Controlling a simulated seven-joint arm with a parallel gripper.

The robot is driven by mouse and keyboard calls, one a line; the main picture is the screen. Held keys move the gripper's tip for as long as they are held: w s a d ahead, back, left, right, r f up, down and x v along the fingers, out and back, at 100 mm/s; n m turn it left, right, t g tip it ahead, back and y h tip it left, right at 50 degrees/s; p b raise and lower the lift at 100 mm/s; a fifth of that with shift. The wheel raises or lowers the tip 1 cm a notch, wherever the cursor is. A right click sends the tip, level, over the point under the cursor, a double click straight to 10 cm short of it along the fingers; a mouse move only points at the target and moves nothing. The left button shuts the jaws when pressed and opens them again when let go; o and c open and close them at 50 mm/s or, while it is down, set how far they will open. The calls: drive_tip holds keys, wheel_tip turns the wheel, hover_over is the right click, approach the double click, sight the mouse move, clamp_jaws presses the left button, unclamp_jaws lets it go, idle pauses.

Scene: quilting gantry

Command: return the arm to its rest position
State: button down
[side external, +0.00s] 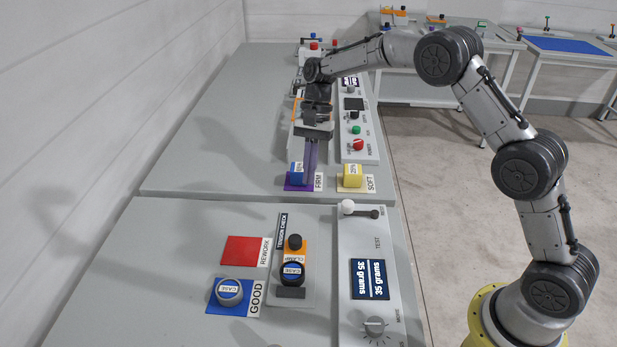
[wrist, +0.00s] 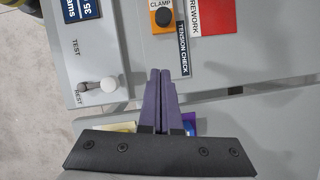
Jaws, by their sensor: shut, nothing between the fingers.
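My gripper (side external: 308,182) points downward at the end of my bent arm, with its long purple fingers pressed together and nothing between them. In the side view its tips hang beside the blue block (side external: 295,170) at the FIRM mark and hide part of it. I cannot tell how far above the table they are. A bit of the yellow SOFT mark and of the blue block shows behind the gripper body.
A yellow block (side external: 352,176) stands at SOFT. The near table holds a test panel (side external: 362,240) with a white-knobbed lever (side external: 348,206) and a screen reading 35 grams, a tension check clamp (side external: 294,242) holding a case, another case (side external: 229,291) on GOOD, and an empty red REWORK square (side external: 246,251).

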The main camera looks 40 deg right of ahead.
drive_tip(key=s+r+n+t, duration=0.1)
drive_tip(key=s+r+t, duration=0.4)
drive_tip(key=r, duration=1.2)
drive_tip(key=s+d+r+n+h, duration=0.1)
drive_tip(key=s+r, duration=0.2)
drive_tip(key=s, duration=0.4)
drive_tip(key=s+d+r+n+h, duration=0.1)
drive_tip(key=s+r+n, duration=0.1)
drive_tip(key=s, duration=0.5)
drive_tip(key=s+d+f+n+t+h, duration=0.1)
drive_tip(key=s+d+f+n+t, duration=0.2)
drive_tip(key=s+f+n, duration=0.4)
drive_tip(key=s+f, duration=0.1)
drive_tip(key=s, duration=0.6)
drive_tip(key=shift+s+d+f+n+h, duration=0.2)
drive_tip(key=shift+n+h, duration=0.1)
drive_tip(key=shift+h, duration=0.1)
